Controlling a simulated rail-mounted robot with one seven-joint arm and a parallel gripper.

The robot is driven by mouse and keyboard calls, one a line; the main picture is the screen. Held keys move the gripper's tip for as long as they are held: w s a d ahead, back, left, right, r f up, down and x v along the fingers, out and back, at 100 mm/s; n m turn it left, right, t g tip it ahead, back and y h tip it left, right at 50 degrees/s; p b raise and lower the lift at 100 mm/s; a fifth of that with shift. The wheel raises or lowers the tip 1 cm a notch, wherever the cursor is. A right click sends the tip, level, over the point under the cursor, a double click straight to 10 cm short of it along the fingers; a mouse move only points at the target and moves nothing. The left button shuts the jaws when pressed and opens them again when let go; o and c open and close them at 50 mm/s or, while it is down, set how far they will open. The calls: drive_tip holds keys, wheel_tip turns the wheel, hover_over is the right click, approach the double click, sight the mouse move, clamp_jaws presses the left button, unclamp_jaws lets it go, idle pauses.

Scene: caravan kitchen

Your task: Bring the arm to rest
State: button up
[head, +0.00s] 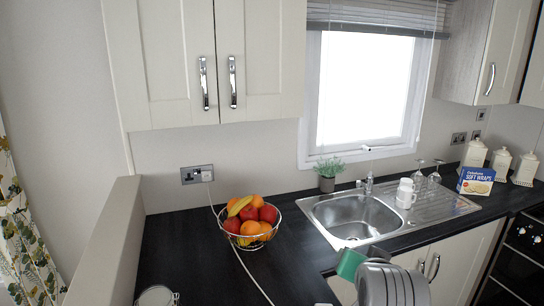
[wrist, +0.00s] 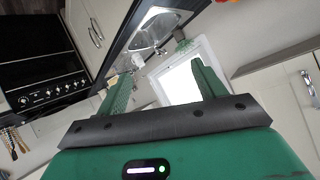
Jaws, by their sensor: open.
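My gripper (wrist: 160,80) shows in the wrist view with its two green fingers spread apart and nothing between them. The wrist picture is tilted, with the window and sink beyond the fingers. In the head view, part of my arm and a green part of my gripper (head: 350,263) show at the bottom, in front of the counter and lower cupboards. The fingertips cannot be made out there. I see no contact with anything.
A wire fruit bowl (head: 247,222) stands on the dark counter (head: 190,245), with a white cable running past it. The sink (head: 350,216) has white cups (head: 405,193) on its drainer. Glasses, a wraps box (head: 476,181) and canisters (head: 500,162) stand right. Upper cupboards (head: 215,60) overhang.

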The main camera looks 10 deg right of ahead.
drive_tip(key=s+a+r+n+t, duration=0.1)
drive_tip(key=a+r+n+t, duration=0.3)
drive_tip(key=a+r, duration=0.75)
drive_tip(key=s+a+r+n+t+y+p, duration=0.2)
drive_tip(key=s+a+r+n+t+y, duration=0.2)
drive_tip(key=s+a+r+t, duration=0.6)
drive_tip(key=s+a+r+y, duration=0.1)
drive_tip(key=s+a+r, duration=0.5)
drive_tip(key=s+a, duration=0.2)
drive_tip(key=shift+s+a+r+n, duration=0.15)
drive_tip(key=shift+s+r+n, duration=0.1)
drive_tip(key=shift+s+n, duration=0.15)
